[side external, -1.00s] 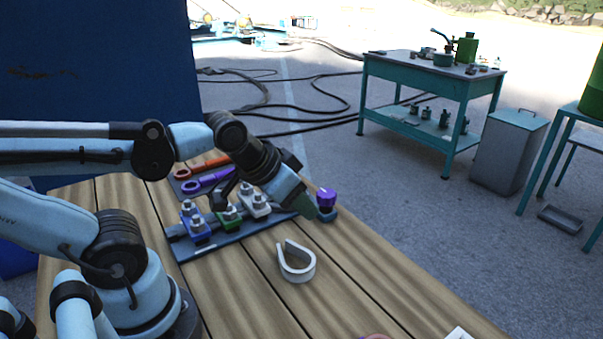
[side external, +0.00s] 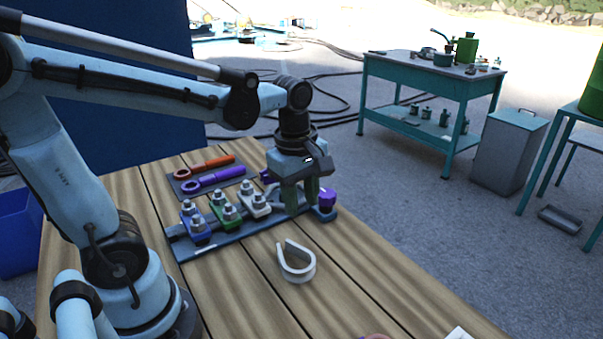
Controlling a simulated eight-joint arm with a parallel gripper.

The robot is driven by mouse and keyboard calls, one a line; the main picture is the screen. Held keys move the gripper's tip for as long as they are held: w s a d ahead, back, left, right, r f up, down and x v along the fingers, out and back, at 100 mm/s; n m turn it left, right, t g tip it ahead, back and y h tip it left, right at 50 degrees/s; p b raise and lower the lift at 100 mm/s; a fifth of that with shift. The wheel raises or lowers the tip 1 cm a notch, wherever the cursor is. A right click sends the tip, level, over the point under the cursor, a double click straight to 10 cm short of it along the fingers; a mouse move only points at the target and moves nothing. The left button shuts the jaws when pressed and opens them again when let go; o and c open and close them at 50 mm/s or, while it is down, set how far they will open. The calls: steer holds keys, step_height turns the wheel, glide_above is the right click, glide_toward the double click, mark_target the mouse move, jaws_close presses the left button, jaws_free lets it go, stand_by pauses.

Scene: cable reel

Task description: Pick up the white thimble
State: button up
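The white thimble (side external: 297,264) is a teardrop-shaped loop, open toward the back. It lies on the wooden table in front of the clamp plate, and nothing touches it. My gripper (side external: 302,205) points down over the right end of the plate, behind the thimble and apart from it. Its two greenish fingers show close together. Whether they are parted or hold something is not clear at this size.
A blue-grey plate (side external: 190,253) carries blue (side external: 196,226), green (side external: 224,208) and white (side external: 254,201) bolted clamps. A purple knob (side external: 327,198) stands at its right end. Orange (side external: 206,166) and purple (side external: 214,179) tools lie behind.

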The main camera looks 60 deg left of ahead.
mark_target(303, 248)
steer(key=shift+w+a+f+n+g, duration=0.15)
steer(key=shift+f+n, duration=0.4)
steer(key=shift+f, duration=1.5)
steer(key=shift+d+f+n+g, duration=0.15)
steer(key=shift+f+n, duration=0.35)
steer(key=shift+f, duration=1.55)
steer(key=shift+w+a+f+n+g, duration=0.15)
steer(key=shift+f+n, duration=0.4)
steer(key=shift+f, duration=1.5)
jaws_close()
